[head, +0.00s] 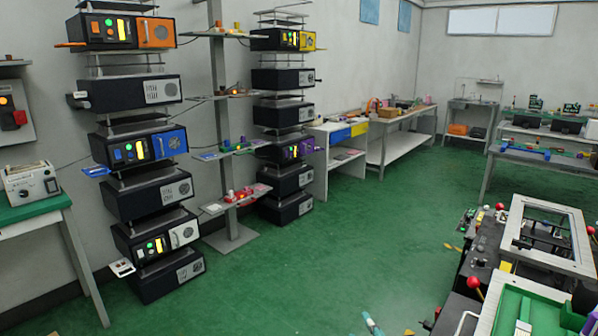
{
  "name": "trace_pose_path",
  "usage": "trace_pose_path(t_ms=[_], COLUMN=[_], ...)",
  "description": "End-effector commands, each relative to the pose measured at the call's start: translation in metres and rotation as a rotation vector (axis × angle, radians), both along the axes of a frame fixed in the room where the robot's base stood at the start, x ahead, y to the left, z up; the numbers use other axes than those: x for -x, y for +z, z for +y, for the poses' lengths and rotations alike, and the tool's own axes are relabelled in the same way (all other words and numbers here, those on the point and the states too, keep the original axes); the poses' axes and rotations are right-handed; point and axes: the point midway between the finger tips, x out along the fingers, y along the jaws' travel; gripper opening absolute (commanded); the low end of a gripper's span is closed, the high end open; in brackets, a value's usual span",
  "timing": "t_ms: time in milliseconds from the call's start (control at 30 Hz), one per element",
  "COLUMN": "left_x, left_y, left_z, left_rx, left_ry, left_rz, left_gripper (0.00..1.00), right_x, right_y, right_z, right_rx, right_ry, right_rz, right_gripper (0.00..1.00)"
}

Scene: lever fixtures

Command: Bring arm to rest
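Neither of my grippers can be made out in the head view. Lever fixtures stand at the lower right, on a dark bench. A lever with a red ball knob (474,282) stands upright beside a white-framed green panel (525,309). Another red knob (500,206) shows farther back, near a pale rectangular frame (545,238). A further red knob (591,230) is at the right edge. The lower parts of these fixtures are cut off by the picture edge.
Stacked dark instrument boxes (134,94) line the left wall, with a shelved post (223,110) between stacks. A green-topped table (30,210) is at the left. Benches (405,127) stand at the back. The green floor (330,245) is mostly open, with small items near the fixtures.

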Motion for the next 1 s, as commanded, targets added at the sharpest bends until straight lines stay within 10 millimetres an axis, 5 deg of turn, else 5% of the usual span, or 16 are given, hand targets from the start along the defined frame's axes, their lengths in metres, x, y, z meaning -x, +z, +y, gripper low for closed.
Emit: trace_pose_path(t_ms=[100, 233, 400, 700, 1000], left_x=[0.0, 0.0, 0.0, 0.0, 0.0], left_y=[0.0, 0.0, 0.0, 0.0, 0.0], left_z=[0.001, 0.003, 0.006, 0.007, 0.007], left_rx=[-0.001, -0.003, -0.008, -0.009, -0.009], left_ry=[-0.001, -0.002, -0.002, 0.0, 0.001], left_rz=[0.001, 0.0, 0.0, 0.0, 0.0], left_gripper=[0.4, 0.4, 0.4, 0.4, 0.4], right_x=[0.049, 0.104, 0.165, 0.26, 0.245], right_y=[-0.075, -0.128, -0.166, -0.202, -0.281], right_z=[-0.03, -0.048, -0.059, -0.066, -0.064], right_rx=[-0.105, -0.17, -0.217, -0.268, -0.251], right_ry=[-0.138, -0.237, -0.318, -0.414, -0.413], right_rz=[0.323, 0.589, 0.829, 1.162, 1.184], right_gripper=[0.47, 0.47, 0.47, 0.47, 0.47])
